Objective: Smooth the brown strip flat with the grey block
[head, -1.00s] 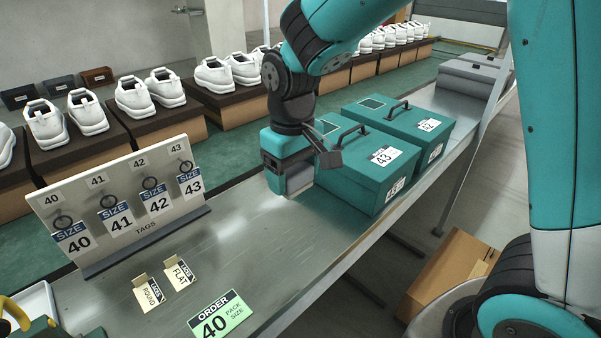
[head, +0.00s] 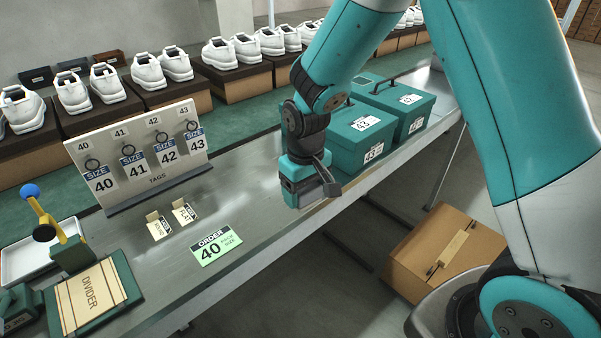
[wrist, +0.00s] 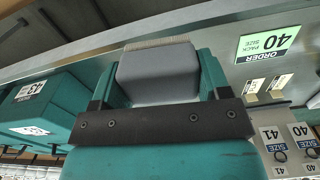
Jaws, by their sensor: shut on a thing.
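My gripper (head: 308,192) is shut on the grey block (wrist: 158,72). The block sits between the two teal fingers in the wrist view, with a thin tan, rough-looking layer along its far edge. In the head view the gripper hangs by the bench's front edge, left of the teal boxes, and the block is hard to make out. A tan-brown strip (head: 453,252) lies along the top of an open-floor cardboard carton (head: 412,268), with dark marks near its ends. The gripper is well apart from it, up and to the left. I cannot tell whether the strip lies fully flat.
The metal bench (head: 265,215) carries teal boxes (head: 360,142), a tag board (head: 150,165), a green order card (head: 215,245) and a divider (head: 90,297). Shoes on boxes line the back. Clear floor lies between bench and carton.

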